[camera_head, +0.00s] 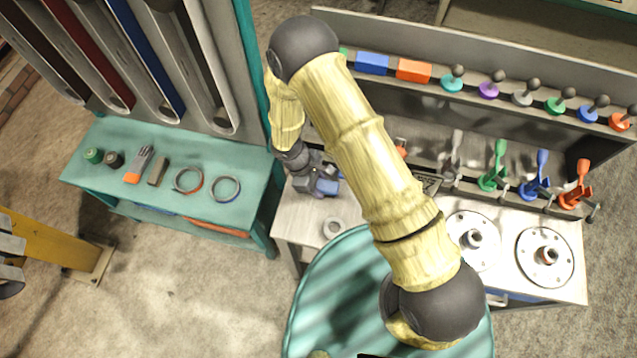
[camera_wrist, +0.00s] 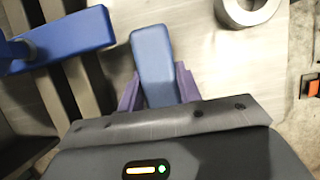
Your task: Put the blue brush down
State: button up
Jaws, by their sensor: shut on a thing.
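My gripper (camera_wrist: 157,88) has purple fingers and is shut on the blue brush (camera_wrist: 153,62). In the wrist view the brush's smooth blue end sticks out beyond the fingers, over a pale metal bench top; its bristles are not visible. In the head view my gripper (camera_head: 318,184) is at the left end of the pale workbench (camera_head: 292,222), beside the teal cabinet. Only a small blue patch of the brush (camera_head: 328,187) shows there. I cannot tell whether the brush touches the bench top.
A grey ring (camera_head: 333,228) lies on the bench close to my gripper; it also shows in the wrist view (camera_wrist: 248,12). A blue bar-like part (camera_wrist: 70,42) is close at left. A teal side shelf (camera_head: 215,165) holds an orange-handled brush (camera_head: 135,170). Coloured clamps (camera_head: 540,178) stand right.

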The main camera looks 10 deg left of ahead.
jog(key=shift+s+d+f+b, duration=0.1)
jog(key=shift+s+f+b, duration=0.1)
jog(key=shift+f+b, duration=0.4)
jog(key=o, duration=0.8)
jog(key=shift+o, duration=0.8)
jog(key=shift+f, duration=0.1)
jog(key=shift+s, duration=0.2)
jog(key=shift+r+p, duration=0.55)
jog(key=shift+p, duration=0.05)
jog(key=shift+w+a+r+b, duration=0.15)
jog(key=shift+w+a+b, duration=0.05)
jog(key=shift+a+b, duration=0.15)
jog(key=b+v, duration=0.2)
jog(key=v, duration=0.9)
jog(key=shift+w+r+b, duration=0.15)
jog(key=shift+r+b, duration=0.25)
jog(key=shift+r, duration=0.1)
